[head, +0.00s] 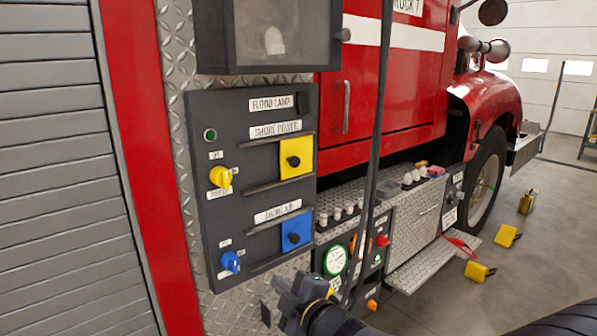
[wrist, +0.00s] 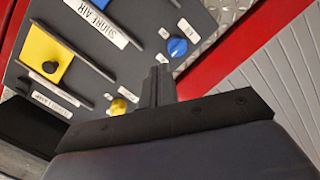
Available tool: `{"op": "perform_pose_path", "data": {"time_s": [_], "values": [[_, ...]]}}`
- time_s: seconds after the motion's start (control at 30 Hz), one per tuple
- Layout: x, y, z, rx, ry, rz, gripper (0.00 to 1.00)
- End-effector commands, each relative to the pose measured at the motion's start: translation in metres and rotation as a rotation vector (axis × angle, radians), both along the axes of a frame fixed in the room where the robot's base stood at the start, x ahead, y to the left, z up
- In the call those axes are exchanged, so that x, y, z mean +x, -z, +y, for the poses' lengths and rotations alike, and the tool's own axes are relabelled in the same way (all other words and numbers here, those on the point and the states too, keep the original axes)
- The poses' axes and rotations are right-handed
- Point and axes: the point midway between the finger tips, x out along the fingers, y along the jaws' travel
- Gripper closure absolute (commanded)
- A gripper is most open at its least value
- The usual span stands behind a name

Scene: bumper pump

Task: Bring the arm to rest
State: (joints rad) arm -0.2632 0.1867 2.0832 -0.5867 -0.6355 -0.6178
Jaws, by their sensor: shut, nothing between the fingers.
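My gripper (head: 290,287) is at the bottom middle of the head view, below a dark control panel (head: 230,290) on the fire truck's side. In the wrist view my gripper (wrist: 158,72) has its fingers together, with nothing between them, in front of the panel face. The panel carries a yellow knob (head: 221,177), a blue knob (head: 230,262), a yellow square cover (head: 295,158) and a blue square cover (head: 295,231). In the wrist view the blue knob (wrist: 177,47) and yellow knob (wrist: 118,106) lie beside the fingers, and contact cannot be told.
A lower panel with a round gauge (head: 335,260) stands right of my gripper. A diamond-plate step (head: 432,265) juts out beyond it. Yellow blocks (head: 480,271) lie on the floor near the wheel (head: 484,180). A grey shutter (head: 60,180) is at left. Open floor lies at lower right.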

Motion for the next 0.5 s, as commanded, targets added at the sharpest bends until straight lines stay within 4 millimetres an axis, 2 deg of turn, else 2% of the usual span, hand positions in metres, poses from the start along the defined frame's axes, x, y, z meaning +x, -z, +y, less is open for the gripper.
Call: {"op": "perform_pose_path", "data": {"time_s": [0.03,0.2,0.5], "values": [[-0.002,0.008,-0.009,0.013,0.033,0.026,1.00],[-0.007,0.021,-0.031,0.057,0.119,0.104,1.00],[-0.011,0.029,-0.046,0.090,0.180,0.158,1.00]]}}
